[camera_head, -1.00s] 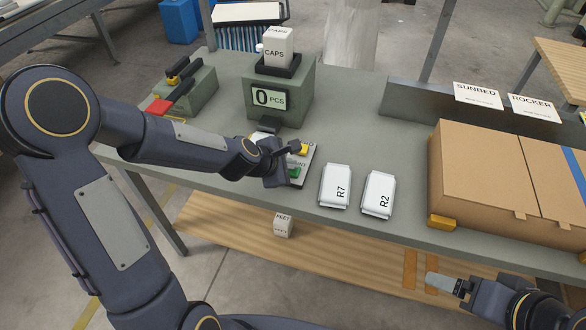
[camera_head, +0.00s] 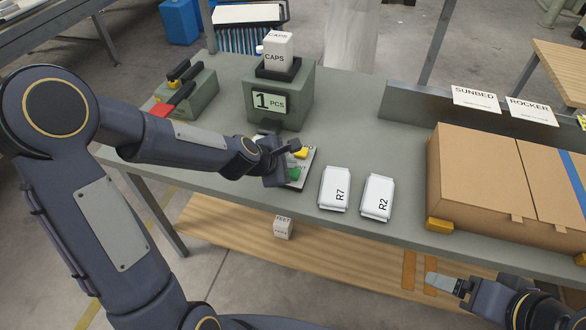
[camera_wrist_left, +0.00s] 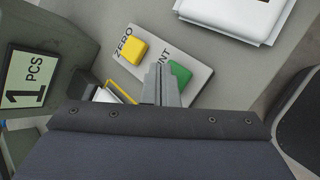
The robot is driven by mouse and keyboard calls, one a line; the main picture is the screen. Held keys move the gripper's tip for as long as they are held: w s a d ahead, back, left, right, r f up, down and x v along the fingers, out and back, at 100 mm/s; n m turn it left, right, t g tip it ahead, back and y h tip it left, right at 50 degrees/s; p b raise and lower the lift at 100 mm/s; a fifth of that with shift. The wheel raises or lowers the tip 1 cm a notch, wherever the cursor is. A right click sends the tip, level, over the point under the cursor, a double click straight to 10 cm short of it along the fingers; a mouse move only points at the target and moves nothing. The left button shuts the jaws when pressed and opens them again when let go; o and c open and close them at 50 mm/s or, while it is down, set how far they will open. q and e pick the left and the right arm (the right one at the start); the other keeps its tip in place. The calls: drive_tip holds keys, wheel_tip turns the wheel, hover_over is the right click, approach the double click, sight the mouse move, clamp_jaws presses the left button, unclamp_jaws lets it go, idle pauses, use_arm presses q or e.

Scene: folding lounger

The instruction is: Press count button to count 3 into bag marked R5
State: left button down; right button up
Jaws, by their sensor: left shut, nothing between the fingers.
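The counter (camera_head: 280,100) is a grey-green box with CAPS on top; its display (camera_head: 268,103) reads 1 PCS, as it does in the left wrist view (camera_wrist_left: 30,85). The button plate has a yellow ZERO button (camera_wrist_left: 130,50) and a green count button (camera_wrist_left: 180,74), which also shows in the head view (camera_head: 294,174). My left gripper (camera_wrist_left: 160,70) is shut and empty, its tips over the plate beside the green button; contact cannot be told. A white, yellow-edged thing (camera_wrist_left: 112,94) is partly hidden beside the gripper. No R5 mark is readable. My right gripper (camera_head: 446,285) is at lower right.
White bags marked R7 (camera_head: 335,188) and R2 (camera_head: 377,197) lie right of the button plate. A large cardboard box (camera_head: 480,175) fills the table's right side. A grey-green device with a red handle (camera_head: 180,100) stands left of the counter. A small box (camera_head: 284,228) sits on the lower shelf.

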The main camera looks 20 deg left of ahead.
use_arm(q)
wheel_tip(320, 180, up, 5)
drive_tip(key=p, duration=0.4)
drive_tip(key=shift+p, duration=0.3)
idle(2.4)
wheel_tip(320, 180, up, 4)
drive_tip(key=p, duration=0.5)
drive_tip(key=shift+f, duration=0.1)
drive_tip(key=shift+f, duration=0.2)
